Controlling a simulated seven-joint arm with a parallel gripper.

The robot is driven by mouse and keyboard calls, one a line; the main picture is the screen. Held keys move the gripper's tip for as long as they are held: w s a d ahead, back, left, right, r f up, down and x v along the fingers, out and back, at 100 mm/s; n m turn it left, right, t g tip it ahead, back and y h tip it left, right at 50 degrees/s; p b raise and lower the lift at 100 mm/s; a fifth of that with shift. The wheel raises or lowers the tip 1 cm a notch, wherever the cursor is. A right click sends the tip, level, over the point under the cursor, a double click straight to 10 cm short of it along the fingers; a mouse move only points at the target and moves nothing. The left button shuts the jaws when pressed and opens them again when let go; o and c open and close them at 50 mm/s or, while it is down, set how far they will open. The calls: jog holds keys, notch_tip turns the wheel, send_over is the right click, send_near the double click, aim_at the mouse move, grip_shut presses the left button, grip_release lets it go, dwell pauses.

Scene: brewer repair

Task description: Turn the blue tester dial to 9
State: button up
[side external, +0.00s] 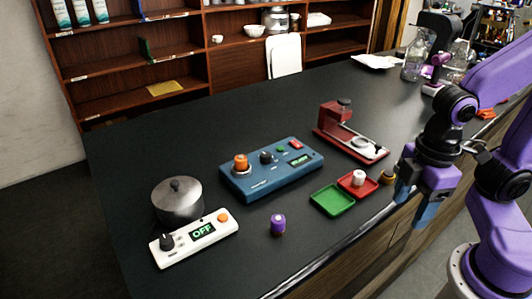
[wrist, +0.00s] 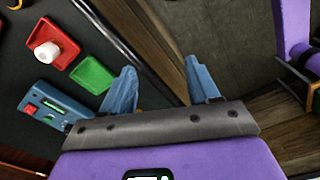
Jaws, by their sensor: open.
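The dial's setting is too small to read. In the wrist view, part of the blue tester (wrist: 40,109) shows at the left, with its red button and green display. My gripper (side external: 422,205) is open and empty at the table's front edge, well to the right of the tester. Its two blue fingers (wrist: 162,85) stand apart in the wrist view.
A green tray (side external: 332,200) and a red tray (side external: 366,190) with a white piece lie between tester and gripper. A red stand (side external: 340,135) is behind. A purple cylinder (side external: 278,225), a white "OFF" unit (side external: 190,250) and a lidded pot (side external: 178,200) stand left.

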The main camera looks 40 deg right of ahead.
jog(key=w+a+r+n, duration=0.1)
jog(key=w+a+r, duration=0.15)
jog(key=w, duration=0.35)
jog(key=w+a+r+n, duration=0.1)
jog(key=w+a+r, duration=0.1)
jog(key=w+a, duration=0.25)
notch_tip(320, 180, up, 4)
jog(key=n, duration=0.5)
send_over(266, 155)
notch_tip(266, 155, down, 17)
jog(key=shift+r, duration=0.1)
jog(key=c, duration=1)
jog(key=shift+c, duration=0.2)
